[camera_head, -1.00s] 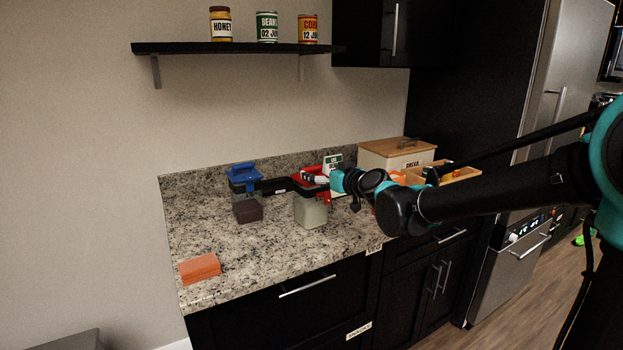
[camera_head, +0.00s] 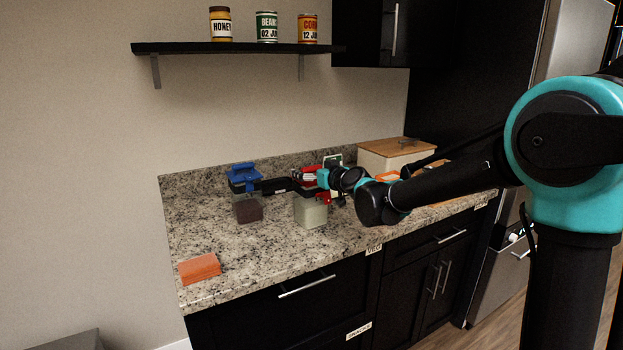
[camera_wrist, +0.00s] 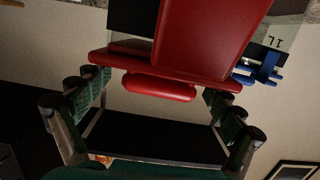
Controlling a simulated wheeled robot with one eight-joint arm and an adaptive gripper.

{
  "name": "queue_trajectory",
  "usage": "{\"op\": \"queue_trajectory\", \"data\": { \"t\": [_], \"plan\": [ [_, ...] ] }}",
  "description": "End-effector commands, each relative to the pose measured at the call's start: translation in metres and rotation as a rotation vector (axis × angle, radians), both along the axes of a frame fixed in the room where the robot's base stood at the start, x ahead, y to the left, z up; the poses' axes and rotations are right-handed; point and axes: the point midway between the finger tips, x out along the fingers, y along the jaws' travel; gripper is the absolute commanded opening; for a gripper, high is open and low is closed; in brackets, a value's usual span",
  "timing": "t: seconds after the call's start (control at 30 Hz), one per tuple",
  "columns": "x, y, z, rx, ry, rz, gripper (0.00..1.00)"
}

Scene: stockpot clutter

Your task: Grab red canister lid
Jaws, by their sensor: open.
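The red canister lid (camera_head: 308,169) shows in part in the head view, behind my gripper and above a canister with pale green contents (camera_head: 312,212). My gripper (camera_head: 272,186) hides much of it and how it sits. In the wrist view the red lid (camera_wrist: 200,38) fills the upper middle, with its rounded red handle (camera_wrist: 158,88) facing me. My gripper (camera_wrist: 153,90) is open, with its green-padded fingers on the left and right of the handle. A gap shows between each finger and the handle.
A blue-lidded canister (camera_head: 244,178) with brown contents stands close left of my fingers. An orange block (camera_head: 199,268) lies at the counter's front left. A wooden-lidded box (camera_head: 395,152) stands at the back right. The front middle of the counter is clear.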

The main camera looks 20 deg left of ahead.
Motion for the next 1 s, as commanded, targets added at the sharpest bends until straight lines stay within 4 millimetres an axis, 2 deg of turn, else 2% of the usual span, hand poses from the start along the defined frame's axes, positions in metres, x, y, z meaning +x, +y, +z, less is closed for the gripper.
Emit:
{"op": "queue_trajectory", "data": {
  "t": [0.1, 0.5, 0.83, 1.0],
  "plan": [
    [0.0, 0.0, 0.0, 0.0, 0.0, 0.0, 0.92],
    [0.0, 0.0, 0.0, 0.0, 0.0, 0.0, 0.42],
    [0.0, 0.0, 0.002, 0.0, 0.0, 0.0, 0.4],
    [-0.001, -0.001, 0.015, 0.0, 0.0, 0.0, 0.4]
  ]
}}
